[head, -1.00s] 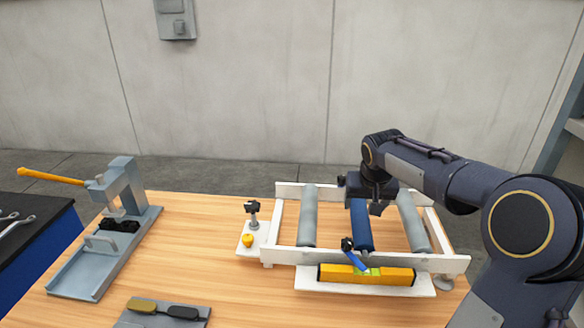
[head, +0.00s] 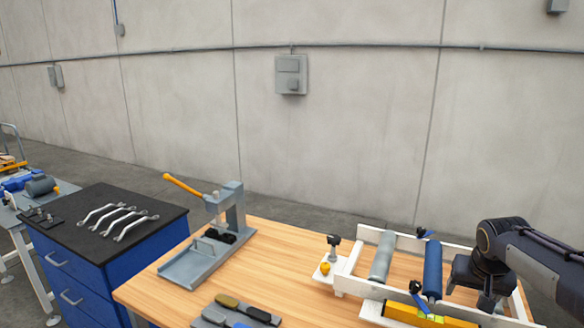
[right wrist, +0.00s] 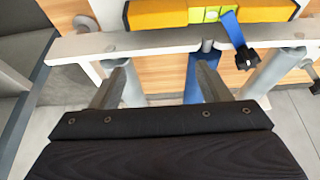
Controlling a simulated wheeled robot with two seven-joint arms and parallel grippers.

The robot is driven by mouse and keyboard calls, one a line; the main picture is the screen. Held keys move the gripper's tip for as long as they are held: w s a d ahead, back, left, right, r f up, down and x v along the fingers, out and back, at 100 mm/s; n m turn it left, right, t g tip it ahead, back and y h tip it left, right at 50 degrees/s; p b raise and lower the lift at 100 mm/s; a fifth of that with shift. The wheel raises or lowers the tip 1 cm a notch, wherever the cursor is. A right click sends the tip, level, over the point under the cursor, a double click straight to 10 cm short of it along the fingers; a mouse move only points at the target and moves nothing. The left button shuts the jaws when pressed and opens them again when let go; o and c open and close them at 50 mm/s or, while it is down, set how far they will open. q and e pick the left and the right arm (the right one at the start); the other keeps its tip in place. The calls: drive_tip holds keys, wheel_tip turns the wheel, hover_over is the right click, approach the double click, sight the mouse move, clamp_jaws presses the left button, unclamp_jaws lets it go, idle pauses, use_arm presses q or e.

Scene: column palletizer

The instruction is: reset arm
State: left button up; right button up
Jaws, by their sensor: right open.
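My right gripper (head: 487,300) hangs above the right part of a white roller frame (head: 350,268), near the blue roller (head: 432,270). In the right wrist view the gripper (right wrist: 160,82) is open, with its two fingers apart and nothing held between them. The blue roller (right wrist: 193,82) shows behind and below the fingers. A grey roller (head: 382,256) lies left of the blue one in the head view. A yellow spirit level (head: 400,312) lies along the frame's near side; it also shows in the right wrist view (right wrist: 158,15). My left gripper is out of view.
A grey press (head: 232,208) with an orange handle stands on the wooden table (head: 275,275). A tray (head: 212,312) of dark tools is at the front. A blue cabinet (head: 90,270) with several wrenches stands left.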

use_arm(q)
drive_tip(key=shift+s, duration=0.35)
use_arm(e)
drive_tip(key=s+a+f+n+t+y, duration=0.1)
drive_tip(key=s+a+n+y, duration=0.1)
drive_tip(key=s+a, duration=0.8)
drive_tip(key=s+a+f+n+y, duration=0.2)
drive_tip(key=s+a+y, duration=0.2)
drive_tip(key=s+a, duration=0.7)
drive_tip(key=s, duration=0.5)
drive_tip(key=shift+a+f+t, duration=0.25)
drive_tip(key=shift+t, duration=0.15)
drive_tip(key=shift+c, duration=0.4)
